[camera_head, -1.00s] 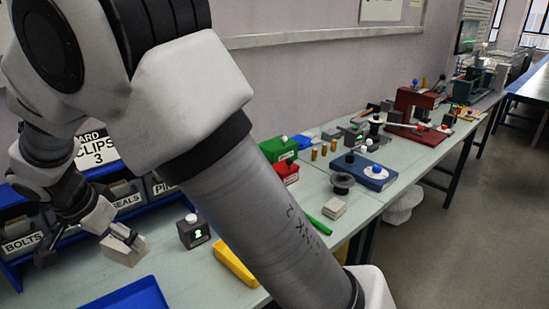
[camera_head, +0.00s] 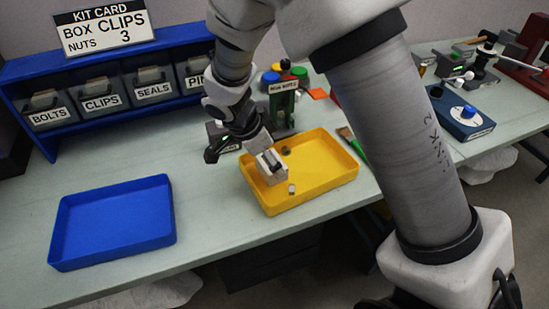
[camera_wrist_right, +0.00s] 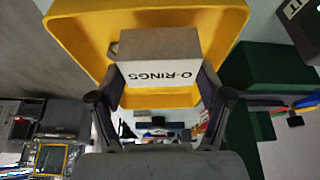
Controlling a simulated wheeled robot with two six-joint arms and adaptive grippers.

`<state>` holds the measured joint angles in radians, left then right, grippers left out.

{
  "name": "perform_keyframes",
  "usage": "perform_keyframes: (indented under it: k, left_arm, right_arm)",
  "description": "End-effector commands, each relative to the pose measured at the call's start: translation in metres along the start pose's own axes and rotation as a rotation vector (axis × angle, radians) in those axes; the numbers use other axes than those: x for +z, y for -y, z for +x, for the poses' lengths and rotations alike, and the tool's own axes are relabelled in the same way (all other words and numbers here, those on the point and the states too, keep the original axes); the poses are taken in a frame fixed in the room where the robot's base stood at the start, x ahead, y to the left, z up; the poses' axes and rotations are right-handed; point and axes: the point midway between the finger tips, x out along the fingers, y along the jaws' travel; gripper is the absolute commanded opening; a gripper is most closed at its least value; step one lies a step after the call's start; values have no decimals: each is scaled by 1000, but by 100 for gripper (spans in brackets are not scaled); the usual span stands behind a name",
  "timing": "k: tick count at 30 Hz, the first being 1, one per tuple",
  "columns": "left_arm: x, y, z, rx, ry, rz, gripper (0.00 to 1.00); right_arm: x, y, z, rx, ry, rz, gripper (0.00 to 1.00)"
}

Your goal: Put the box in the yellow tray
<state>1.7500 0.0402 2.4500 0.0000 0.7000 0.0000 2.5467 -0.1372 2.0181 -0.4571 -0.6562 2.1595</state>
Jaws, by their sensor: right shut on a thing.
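My right gripper (camera_head: 262,152) is shut on a small pale grey box (camera_head: 271,174). In the right wrist view the box (camera_wrist_right: 160,48) sits between the two fingers and bears the label O-RINGS. The gripper holds it over the left part of the yellow tray (camera_head: 336,184), within its rim. I cannot tell whether the box touches the tray floor. The tray's yellow wall (camera_wrist_right: 80,38) shows around the box in the wrist view. Two small nut-like pieces (camera_head: 292,188) show at the tray, near the box. My left gripper is not in view.
An empty blue tray (camera_head: 113,222) lies to the left, with clear table between. A blue rack of labelled bins (camera_head: 100,100) stands behind, under a kit card (camera_head: 102,30) reading box clips, nuts 3. A green device (camera_head: 283,107) stands just behind the yellow tray.

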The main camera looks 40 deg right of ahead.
Motion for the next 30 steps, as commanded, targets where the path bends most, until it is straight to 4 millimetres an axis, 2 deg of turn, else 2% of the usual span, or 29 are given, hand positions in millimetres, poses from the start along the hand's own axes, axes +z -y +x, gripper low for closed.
perform_keyframes:
  k: [4,15,16,17,26,30]
  left_arm:
    - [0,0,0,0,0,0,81]
    - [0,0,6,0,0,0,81]
    - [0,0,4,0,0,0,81]
    - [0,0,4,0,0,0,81]
    - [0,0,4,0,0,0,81]
    - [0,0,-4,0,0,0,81]
  right_arm:
    - [9,0,21,2,-1,-2,47]
    - [11,0,26,-1,0,0,47]
    - [10,0,25,0,0,0,88]
    - [10,0,24,0,0,0,98]
    - [10,0,24,0,0,-1,100]
    - [7,0,17,-1,0,-1,100]
